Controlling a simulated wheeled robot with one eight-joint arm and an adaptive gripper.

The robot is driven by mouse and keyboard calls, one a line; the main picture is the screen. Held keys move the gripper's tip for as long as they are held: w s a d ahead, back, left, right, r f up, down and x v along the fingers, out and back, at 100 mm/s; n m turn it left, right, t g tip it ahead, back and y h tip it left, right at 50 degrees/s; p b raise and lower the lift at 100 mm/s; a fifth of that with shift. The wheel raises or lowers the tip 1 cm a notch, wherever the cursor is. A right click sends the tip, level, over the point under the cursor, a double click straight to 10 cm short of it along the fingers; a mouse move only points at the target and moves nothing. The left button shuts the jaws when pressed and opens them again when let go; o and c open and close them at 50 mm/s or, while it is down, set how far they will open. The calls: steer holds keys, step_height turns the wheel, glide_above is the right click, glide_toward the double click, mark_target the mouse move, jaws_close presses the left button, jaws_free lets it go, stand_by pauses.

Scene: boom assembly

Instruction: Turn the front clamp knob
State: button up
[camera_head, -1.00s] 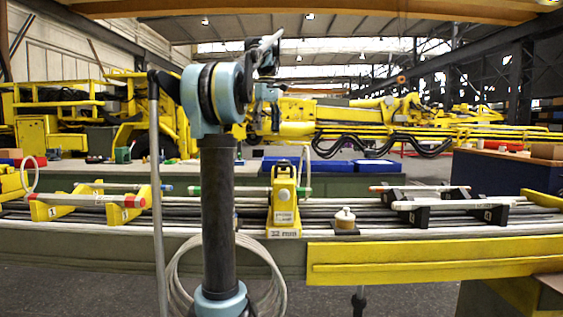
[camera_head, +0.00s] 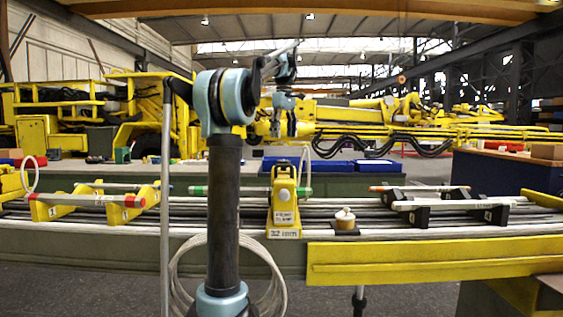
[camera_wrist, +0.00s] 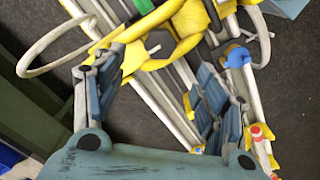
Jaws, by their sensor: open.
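A yellow clamp (camera_head: 284,205) with a white label stands upright on the long rails, near the middle of the head view. I cannot tell which part is the front clamp knob. My gripper (camera_head: 291,130) hangs above the yellow clamp, apart from it. In the wrist view my gripper (camera_wrist: 160,68) is open, its fingers spread wide with nothing held. Yellow parts (camera_wrist: 185,22) show beyond the fingertips; the right finger hides part of the rails.
Yellow numbered supports (camera_head: 92,203) carry a red-ended tube at left. Black supports (camera_head: 415,213) hold white tubes at right. A pale hose loop (camera_wrist: 45,45) shows in the wrist view. Blue trays (camera_head: 352,166) lie behind the rails. The air above the rails is fairly open.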

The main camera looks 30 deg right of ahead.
step_height(320, 180, down, 11)
stand_by(0.5)
steer(key=c, duration=1.1)
